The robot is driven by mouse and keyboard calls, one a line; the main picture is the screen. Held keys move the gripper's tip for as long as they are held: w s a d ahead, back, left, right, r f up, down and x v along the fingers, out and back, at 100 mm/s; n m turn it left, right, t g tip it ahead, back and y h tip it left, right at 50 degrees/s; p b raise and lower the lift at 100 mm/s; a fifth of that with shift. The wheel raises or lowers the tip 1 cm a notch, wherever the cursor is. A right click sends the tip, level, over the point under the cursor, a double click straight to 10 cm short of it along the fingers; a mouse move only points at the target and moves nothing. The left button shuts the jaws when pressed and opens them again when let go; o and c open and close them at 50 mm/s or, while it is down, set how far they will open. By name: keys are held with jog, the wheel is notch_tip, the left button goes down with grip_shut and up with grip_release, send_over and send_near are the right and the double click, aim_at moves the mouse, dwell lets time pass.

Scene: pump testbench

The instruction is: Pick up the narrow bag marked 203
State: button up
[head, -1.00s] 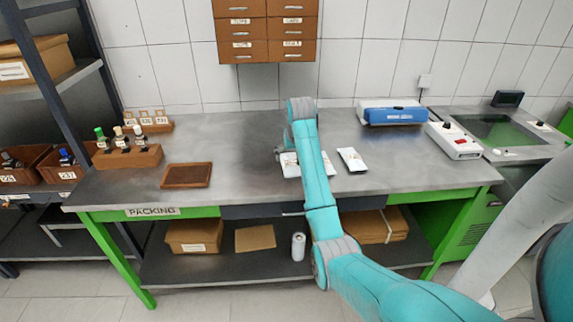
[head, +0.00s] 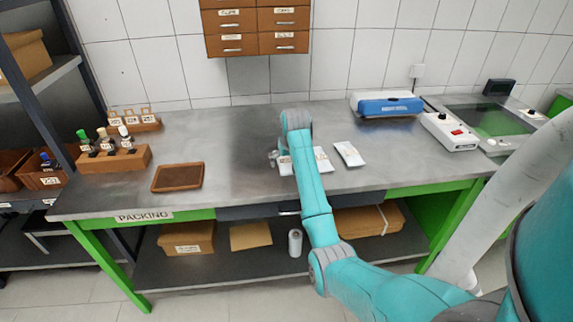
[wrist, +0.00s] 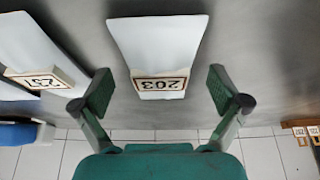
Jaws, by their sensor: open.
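The narrow white bag marked 203 (wrist: 160,40) lies on the grey bench top, in the middle of the wrist view. Its label reads upside down there. My gripper (wrist: 162,90) is open, with one finger on each side of the label end and a gap on both sides. In the head view the bag (head: 286,167) is the leftmost of the white bags, partly hidden by my arm. My gripper (head: 274,158) is small there, just left of the bag.
A second white bag (wrist: 30,45), its number unclear, lies left of bag 203 in the wrist view. Another bag (head: 349,154) lies right of my arm. A brown tray (head: 178,177), bottle rack (head: 115,158) and blue sealer (head: 388,106) stand on the bench.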

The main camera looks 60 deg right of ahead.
jog(key=shift+f, duration=0.25)
dwell(0.4)
jog(key=c, duration=1.4)
